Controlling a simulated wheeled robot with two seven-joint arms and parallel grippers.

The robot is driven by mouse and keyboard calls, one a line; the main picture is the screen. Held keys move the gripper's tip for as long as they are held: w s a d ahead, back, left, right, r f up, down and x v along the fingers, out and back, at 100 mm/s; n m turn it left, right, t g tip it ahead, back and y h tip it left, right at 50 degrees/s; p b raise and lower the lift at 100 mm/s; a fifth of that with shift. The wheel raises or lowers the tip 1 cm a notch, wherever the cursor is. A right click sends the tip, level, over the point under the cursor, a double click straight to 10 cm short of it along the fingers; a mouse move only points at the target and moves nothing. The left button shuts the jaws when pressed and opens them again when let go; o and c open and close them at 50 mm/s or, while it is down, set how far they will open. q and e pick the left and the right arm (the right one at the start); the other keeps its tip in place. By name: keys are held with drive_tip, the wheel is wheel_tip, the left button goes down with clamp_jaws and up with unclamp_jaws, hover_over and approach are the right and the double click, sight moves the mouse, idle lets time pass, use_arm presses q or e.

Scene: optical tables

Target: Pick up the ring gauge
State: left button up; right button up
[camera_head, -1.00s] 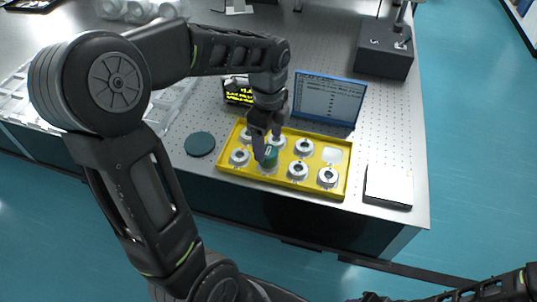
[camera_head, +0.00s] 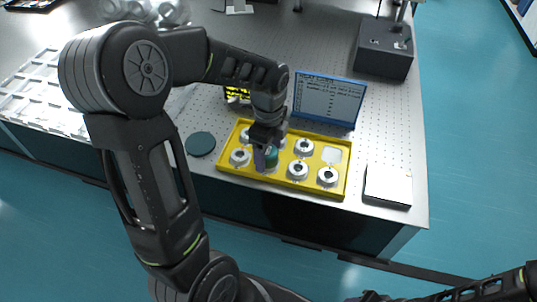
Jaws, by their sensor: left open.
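Several silver ring gauges with dark bores sit in a yellow tray (camera_head: 322,190) on the optical table. Clear ones are a ring gauge (camera_head: 304,147) in the back row, a ring gauge (camera_head: 297,171) in the front row, a ring gauge (camera_head: 328,177) at front right and a ring gauge (camera_head: 239,157) at front left. The back right pocket is empty. My left gripper (camera_head: 266,163) points down over the front row, open, with a green thing (camera_head: 272,157) at its fingers. The arm hides what lies beneath. My right gripper is not clearly seen; only part of that arm shows at bottom right.
A dark green disc (camera_head: 200,144) lies left of the tray. A blue-framed board (camera_head: 329,99) and a small display with yellow text (camera_head: 238,95) stand behind it. A white-topped block (camera_head: 388,185) is at right, a dark box (camera_head: 385,48) behind.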

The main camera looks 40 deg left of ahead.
use_arm(q)
clamp_jaws()
idle(0.8)
